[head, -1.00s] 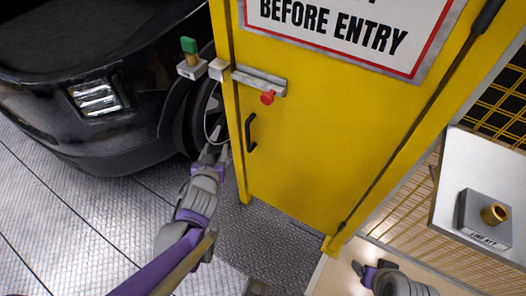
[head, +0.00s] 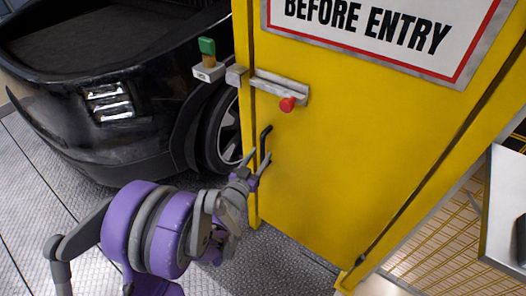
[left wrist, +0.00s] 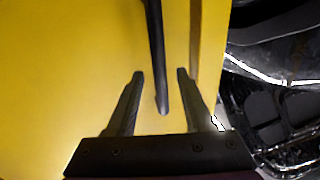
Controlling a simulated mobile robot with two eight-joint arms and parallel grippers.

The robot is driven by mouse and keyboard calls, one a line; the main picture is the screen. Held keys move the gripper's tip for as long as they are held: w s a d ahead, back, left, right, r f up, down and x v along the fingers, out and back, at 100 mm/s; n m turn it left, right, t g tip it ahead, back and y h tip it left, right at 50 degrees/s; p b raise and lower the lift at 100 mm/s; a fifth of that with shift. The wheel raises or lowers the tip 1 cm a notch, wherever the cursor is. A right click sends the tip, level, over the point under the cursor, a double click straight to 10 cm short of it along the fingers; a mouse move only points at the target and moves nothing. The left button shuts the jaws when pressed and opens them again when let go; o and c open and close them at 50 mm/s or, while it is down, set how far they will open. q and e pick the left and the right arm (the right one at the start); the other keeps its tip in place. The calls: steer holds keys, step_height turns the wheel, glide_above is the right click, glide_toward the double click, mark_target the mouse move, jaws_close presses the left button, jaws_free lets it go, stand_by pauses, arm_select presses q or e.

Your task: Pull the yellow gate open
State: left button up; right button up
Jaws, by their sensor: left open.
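The yellow gate (head: 330,170) fills the middle and right of the head view and carries a sign reading "BEFORE ENTRY". A black handle (head: 265,143) is fixed near its left edge. A latch bar with a red knob (head: 287,104) sits above the handle. My left gripper (head: 255,160) is open at the handle's lower part. In the left wrist view, the handle (left wrist: 157,60) runs down between the two open fingers (left wrist: 160,75), with space on both sides. My right gripper is not in view.
A black car (head: 100,110) stands at the left, close behind the gate's latch side. A small box with a green top (head: 207,50) sits near the latch. A pale counter (head: 508,215) is at the right edge. Metal floor lies in front.

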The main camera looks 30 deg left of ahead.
arm_select(q)
steer(key=shift+w+a, duration=0.2)
steer(key=shift+w, duration=1.2)
jaws_close()
stand_by(0.4)
